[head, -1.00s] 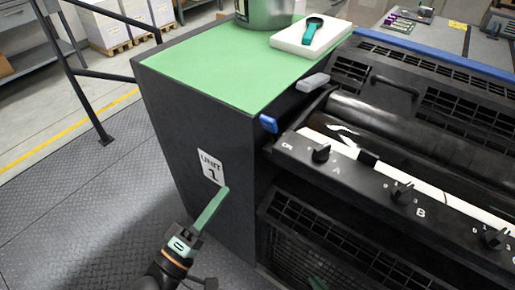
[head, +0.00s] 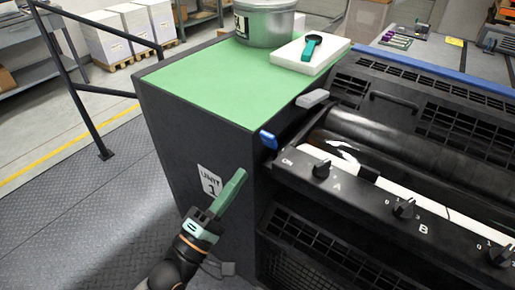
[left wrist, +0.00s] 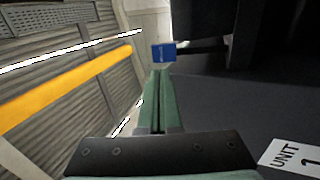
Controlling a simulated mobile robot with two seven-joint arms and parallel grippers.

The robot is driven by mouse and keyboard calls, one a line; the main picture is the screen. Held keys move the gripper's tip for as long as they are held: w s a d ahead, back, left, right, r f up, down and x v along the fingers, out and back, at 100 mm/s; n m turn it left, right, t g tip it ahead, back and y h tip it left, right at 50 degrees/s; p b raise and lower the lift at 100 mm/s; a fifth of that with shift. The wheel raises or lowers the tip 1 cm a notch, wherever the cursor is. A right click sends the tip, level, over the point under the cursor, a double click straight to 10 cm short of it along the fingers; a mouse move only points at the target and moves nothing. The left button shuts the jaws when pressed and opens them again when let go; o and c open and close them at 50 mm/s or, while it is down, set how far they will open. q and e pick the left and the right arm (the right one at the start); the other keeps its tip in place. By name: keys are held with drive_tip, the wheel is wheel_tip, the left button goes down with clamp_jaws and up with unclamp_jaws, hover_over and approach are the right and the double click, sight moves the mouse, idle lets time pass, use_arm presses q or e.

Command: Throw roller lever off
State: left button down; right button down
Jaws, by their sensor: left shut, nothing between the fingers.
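A lever with a blue end (head: 268,139) sticks out at the left end of the press, beside the black UNIT 1 cabinet. A second lever with a grey end (head: 312,98) is higher up behind it. Neither one is labelled legibly. My left gripper (head: 239,175) is shut and empty, its green fingers pointing up in front of the cabinet, below and left of the blue lever and apart from it. In the left wrist view the blue lever end (left wrist: 163,54) shows just beyond the fingertips (left wrist: 160,76). My right gripper is not in view.
The press front panel carries black knobs (head: 321,168) by the letters A and B. On the green cabinet top (head: 190,88) stand a metal tin (head: 268,25) and a white block (head: 306,60) bearing a teal-and-black tool. A black railing (head: 75,90) is at left; the floor before the cabinet is free.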

sight(266, 140)
use_arm(q)
drive_tip(key=x, duration=0.7)
drive_tip(key=shift+w+d+p, duration=0.2)
drive_tip(key=shift+w+p, duration=0.1)
drive_tip(key=shift+p, duration=0.05)
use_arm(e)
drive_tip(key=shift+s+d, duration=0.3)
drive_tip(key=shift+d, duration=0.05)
use_arm(q)
drive_tip(key=shift+r, duration=0.1)
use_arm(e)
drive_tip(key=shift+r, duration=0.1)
